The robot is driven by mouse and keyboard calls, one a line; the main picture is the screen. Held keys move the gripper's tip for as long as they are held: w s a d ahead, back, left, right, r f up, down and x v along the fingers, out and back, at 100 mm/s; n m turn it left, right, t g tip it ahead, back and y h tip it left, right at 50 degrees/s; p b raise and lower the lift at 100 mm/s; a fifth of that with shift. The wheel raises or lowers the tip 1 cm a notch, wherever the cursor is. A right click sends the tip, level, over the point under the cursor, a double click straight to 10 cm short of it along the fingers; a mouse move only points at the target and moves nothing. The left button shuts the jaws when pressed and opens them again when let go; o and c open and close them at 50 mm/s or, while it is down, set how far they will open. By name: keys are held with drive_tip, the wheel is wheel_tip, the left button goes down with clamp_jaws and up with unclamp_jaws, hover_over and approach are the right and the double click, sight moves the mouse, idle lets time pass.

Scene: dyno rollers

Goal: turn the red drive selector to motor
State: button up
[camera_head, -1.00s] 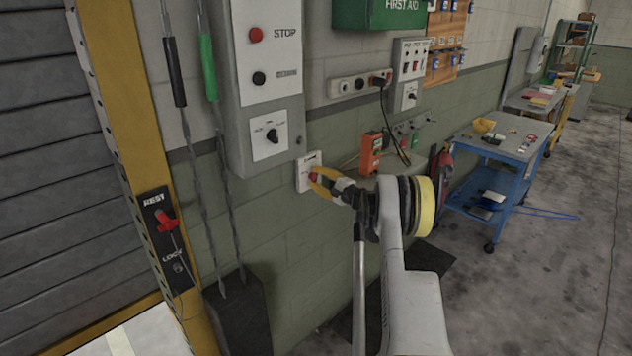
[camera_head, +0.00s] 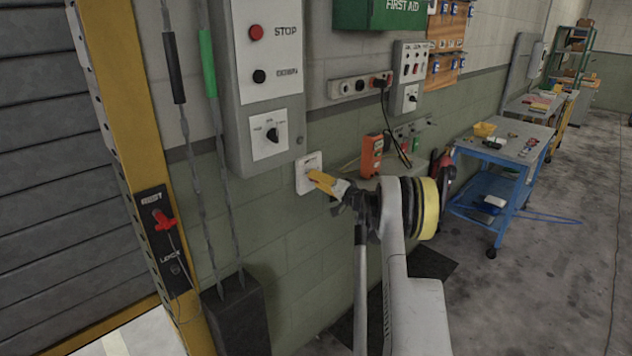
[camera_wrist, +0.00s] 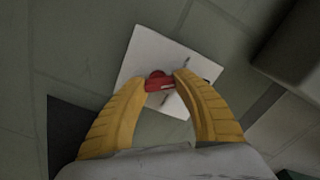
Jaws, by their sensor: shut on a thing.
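The red drive selector (camera_wrist: 160,81) is a small red knob on a white square wall plate (camera_wrist: 143,52). In the wrist view it sits between the two yellow fingertips of my gripper (camera_wrist: 162,84), which is shut on it. In the head view my gripper (camera_head: 318,178) reaches the white plate (camera_head: 306,161), low on the wall right of the grey control box, and its fingers hide the knob. Dark marks on the plate are too small to read.
The grey control box (camera_head: 230,140) with STOP button and black rotary switch is left of the plate. An orange box (camera_head: 371,155) and a socket strip (camera_head: 357,86) are to the right. A blue cart (camera_head: 497,190) stands further right. A red key switch (camera_head: 163,220) is on the yellow post.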

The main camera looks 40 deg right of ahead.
drive_tip(key=shift+n, duration=0.9)
drive_tip(key=o, duration=1.2)
drive_tip(key=s, duration=1.2)
drive_tip(key=shift+d, duration=0.45)
drive_tip(key=shift+w, duration=0.1)
